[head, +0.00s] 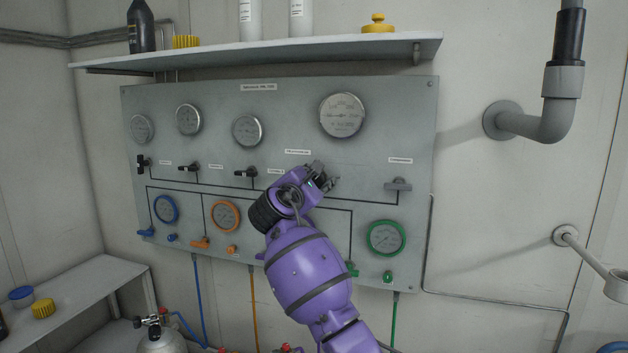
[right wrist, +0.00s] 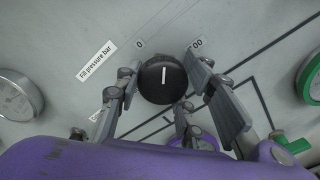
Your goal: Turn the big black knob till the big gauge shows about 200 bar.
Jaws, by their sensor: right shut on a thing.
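The big black knob (right wrist: 160,90) shows in the right wrist view, with a white pointer line on its face that stands nearly upright in the picture. My right gripper (right wrist: 166,72) has its fingers around the knob's rim and is shut on it. In the head view my right gripper (head: 322,179) is at the panel below the big gauge and hides the knob. The big round gauge (head: 342,116) is at the panel's upper right; its needle is too small to read. My left gripper is not in view.
The grey panel (head: 370,180) carries several smaller gauges, black valve handles, and blue, orange and green valves. A shelf (head: 270,52) with bottles juts out above. A grey pipe (head: 540,125) stands out at the right. A side bench (head: 70,295) is at the lower left.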

